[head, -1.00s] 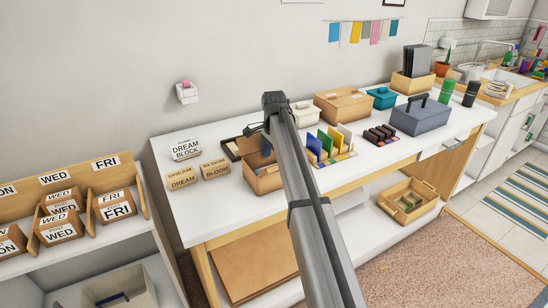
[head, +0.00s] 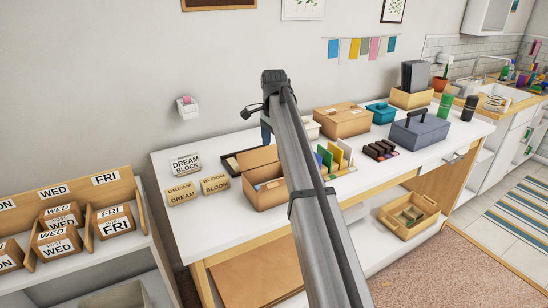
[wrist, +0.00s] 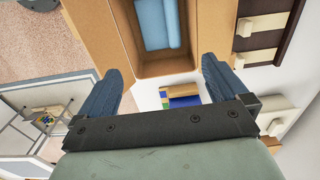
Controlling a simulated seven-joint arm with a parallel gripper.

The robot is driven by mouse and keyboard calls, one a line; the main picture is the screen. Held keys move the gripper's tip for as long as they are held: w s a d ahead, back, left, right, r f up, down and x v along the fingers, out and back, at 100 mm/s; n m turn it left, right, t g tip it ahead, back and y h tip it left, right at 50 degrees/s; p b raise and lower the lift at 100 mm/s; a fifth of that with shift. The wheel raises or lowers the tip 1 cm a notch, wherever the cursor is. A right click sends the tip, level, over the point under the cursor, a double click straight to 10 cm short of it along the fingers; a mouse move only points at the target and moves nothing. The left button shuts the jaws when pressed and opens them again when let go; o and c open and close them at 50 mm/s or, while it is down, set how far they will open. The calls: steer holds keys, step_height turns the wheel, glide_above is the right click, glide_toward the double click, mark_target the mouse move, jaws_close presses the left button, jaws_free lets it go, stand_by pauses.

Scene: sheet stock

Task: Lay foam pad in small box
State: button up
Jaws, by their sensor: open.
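The small open cardboard box (head: 268,197) stands on the white table in the head view, its flap raised at the back. In the wrist view the box (wrist: 100,30) fills the top middle, and a blue foam pad (wrist: 160,22) lies inside on its floor; the pad's far end is cut off by the frame. My gripper (wrist: 160,72) is open and empty, its two dark blue fingers wide apart. In the head view my gripper (head: 266,138) is above and behind the box, mostly hidden by my arm.
Coloured upright sheets (head: 332,158) stand just right of the box. A larger cardboard box (head: 343,122), a teal box (head: 382,113) and a blue-grey toolbox (head: 420,132) stand farther right. Labelled blocks (head: 184,163) lie to the left. The table's front left is clear.

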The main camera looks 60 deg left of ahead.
steer(key=shift+r, duration=1)
